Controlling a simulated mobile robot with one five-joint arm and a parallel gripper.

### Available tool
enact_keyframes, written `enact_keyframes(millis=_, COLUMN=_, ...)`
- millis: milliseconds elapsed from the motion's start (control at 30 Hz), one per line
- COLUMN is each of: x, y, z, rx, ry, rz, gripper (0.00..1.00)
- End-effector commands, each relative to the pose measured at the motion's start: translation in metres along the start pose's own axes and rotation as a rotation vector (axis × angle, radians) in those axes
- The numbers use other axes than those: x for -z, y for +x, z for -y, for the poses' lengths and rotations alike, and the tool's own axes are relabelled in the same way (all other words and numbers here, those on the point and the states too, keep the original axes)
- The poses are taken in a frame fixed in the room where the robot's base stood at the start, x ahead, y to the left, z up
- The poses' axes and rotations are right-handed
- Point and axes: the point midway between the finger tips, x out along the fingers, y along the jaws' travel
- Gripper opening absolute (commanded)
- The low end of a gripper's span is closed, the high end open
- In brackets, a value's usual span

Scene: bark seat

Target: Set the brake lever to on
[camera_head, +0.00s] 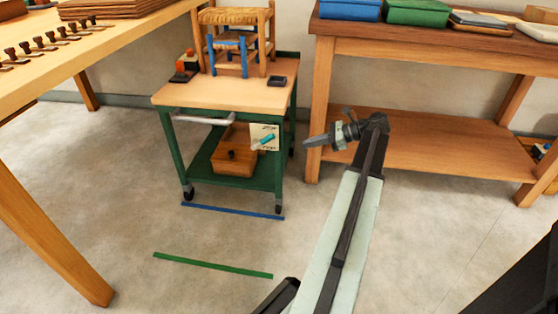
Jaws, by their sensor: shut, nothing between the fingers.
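The brake lever (266,139) is a small teal handle on a pale plate (257,131) at the right front of the green cart (180,160). It is tilted, with its right end higher. The plate's markings are too small to read, so I cannot tell which setting it is at. My gripper (307,143) is shut and empty. It points left towards the plate, appears at about lever height, and shows a gap to the right of it in the picture.
The cart carries a woven-seat stool (235,40) on top and a wooden box (235,150) on its lower shelf. A grey push handle (203,118) juts from its front. Workbenches stand left (100,45) and right (430,48). Blue (232,211) and green (212,265) strips mark open floor.

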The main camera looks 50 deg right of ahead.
Motion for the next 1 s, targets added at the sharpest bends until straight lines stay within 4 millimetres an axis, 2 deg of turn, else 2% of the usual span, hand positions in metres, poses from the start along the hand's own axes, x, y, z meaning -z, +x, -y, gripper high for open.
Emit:
enact_keyframes(millis=133, x=0.002, y=-0.003, z=0.001, rx=0.006, ry=0.009, rz=0.006, gripper=0.00)
enact_keyframes(millis=267, x=0.003, y=0.008, z=0.000, rx=0.004, ry=0.008, rz=0.005, gripper=0.00)
enact_keyframes(millis=700, x=0.006, y=0.100, z=0.000, rx=0.004, ry=0.007, rz=0.003, gripper=0.00)
enact_keyframes(millis=800, x=-0.022, y=0.099, z=0.001, rx=0.004, ry=0.006, rz=0.003, gripper=0.00)
enact_keyframes(millis=1000, x=-0.037, y=0.104, z=0.002, rx=0.006, ry=0.007, rz=0.003, gripper=0.00)
